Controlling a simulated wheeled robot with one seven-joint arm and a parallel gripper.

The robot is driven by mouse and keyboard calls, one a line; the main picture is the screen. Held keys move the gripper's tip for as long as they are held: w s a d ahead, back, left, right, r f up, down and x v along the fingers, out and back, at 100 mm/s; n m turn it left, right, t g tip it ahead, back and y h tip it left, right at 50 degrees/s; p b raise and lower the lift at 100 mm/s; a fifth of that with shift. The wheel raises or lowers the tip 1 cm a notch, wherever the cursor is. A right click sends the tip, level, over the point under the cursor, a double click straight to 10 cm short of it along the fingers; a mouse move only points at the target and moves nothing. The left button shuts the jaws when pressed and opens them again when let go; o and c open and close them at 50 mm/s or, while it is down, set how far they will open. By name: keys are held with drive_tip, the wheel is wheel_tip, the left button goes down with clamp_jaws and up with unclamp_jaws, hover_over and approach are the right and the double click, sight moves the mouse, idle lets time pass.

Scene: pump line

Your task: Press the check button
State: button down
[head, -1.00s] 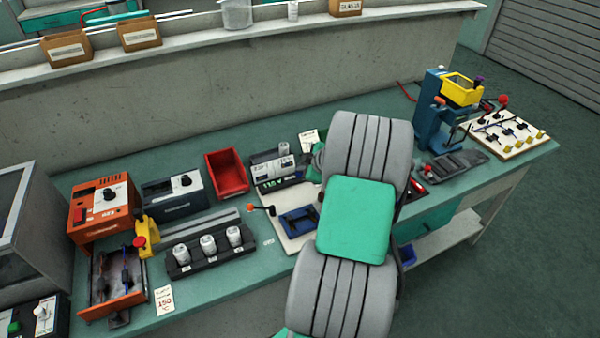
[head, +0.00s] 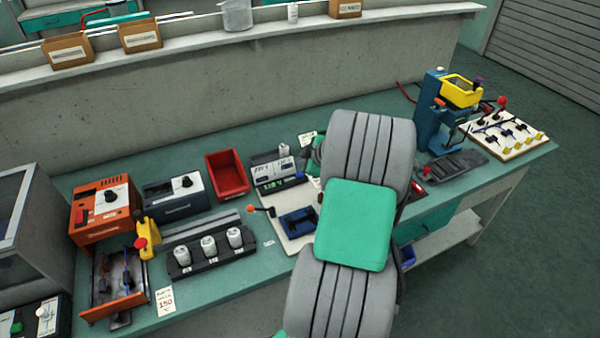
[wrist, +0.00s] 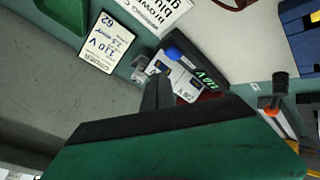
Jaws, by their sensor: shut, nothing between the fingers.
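The tester with a green readout (head: 280,180) stands on the bench left of my arm in the head view. In the wrist view the same tester (wrist: 186,82) has a pale labelled panel, a lit green display and a blue button (wrist: 172,53). I cannot read whether this is the check button. My gripper (wrist: 157,92) is shut and empty; its dark fingers overlap the lower edge of the panel in the picture, apart from the blue button. I cannot tell whether they touch the tester. In the head view the fingertips are hidden by my arm.
A red bin (head: 227,174) and a grey box with a knob (head: 177,193) stand left of the tester. A white board with a blue fixture (head: 298,221) lies in front of it. A blue press (head: 432,115) stands at the right.

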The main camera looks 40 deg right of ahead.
sight(302, 178)
drive_tip(key=shift+r+p, duration=0.45)
drive_tip(key=shift+r, duration=1.3)
